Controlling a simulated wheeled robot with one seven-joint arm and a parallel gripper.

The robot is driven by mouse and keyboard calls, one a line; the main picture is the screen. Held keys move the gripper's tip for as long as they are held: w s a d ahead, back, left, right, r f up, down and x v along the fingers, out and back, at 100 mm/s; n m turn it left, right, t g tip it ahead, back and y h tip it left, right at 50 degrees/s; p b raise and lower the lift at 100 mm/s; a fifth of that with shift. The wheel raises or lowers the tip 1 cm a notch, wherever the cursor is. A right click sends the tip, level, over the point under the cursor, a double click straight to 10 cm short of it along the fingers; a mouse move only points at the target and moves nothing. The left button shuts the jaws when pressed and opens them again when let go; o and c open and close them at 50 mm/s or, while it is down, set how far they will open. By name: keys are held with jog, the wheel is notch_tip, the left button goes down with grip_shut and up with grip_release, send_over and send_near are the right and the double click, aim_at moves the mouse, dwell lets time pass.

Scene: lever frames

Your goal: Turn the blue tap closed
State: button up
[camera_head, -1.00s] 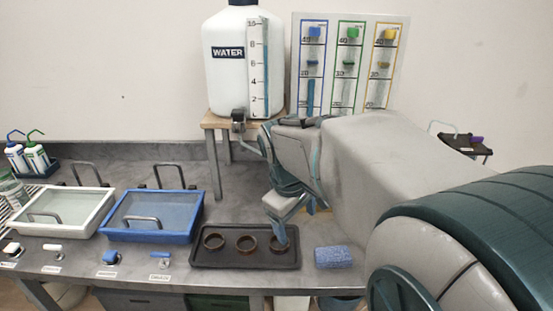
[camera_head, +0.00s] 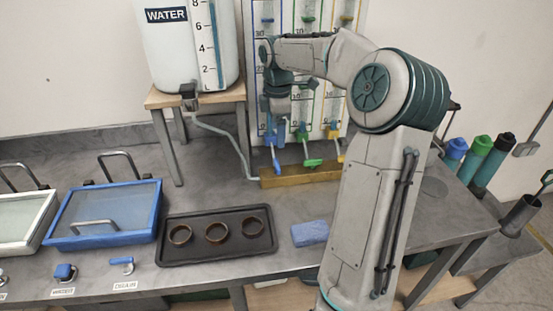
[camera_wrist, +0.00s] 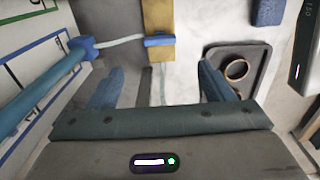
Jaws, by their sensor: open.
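The blue tap (camera_head: 275,158) is at the foot of the blue column on the wall panel. Its handle sticks out over the wooden trough. In the wrist view, the tap has a blue collar (camera_wrist: 82,47), a pale rod and a blue grip (camera_wrist: 160,40) over the trough. My gripper (camera_head: 277,122) hangs down in front of the panel, above the blue tap. In the wrist view my gripper (camera_wrist: 160,88) is open and empty. The tap's grip shows beyond the gap between the fingers, apart from them. Whether the valve is open or closed cannot be told.
A green tap (camera_head: 312,162) and a yellow tap (camera_head: 340,157) stand close to the right. The wooden trough (camera_head: 300,176) lies below. A water tank (camera_head: 185,45) with a hose stands left. A black tray (camera_head: 170,252) with rings and a blue sponge (camera_head: 310,233) lie in front.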

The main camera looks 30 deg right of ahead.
aim_at(277, 163)
notch_tip(277, 163, down, 11)
jog(key=shift+f, duration=0.15)
jog(key=c, duration=1)
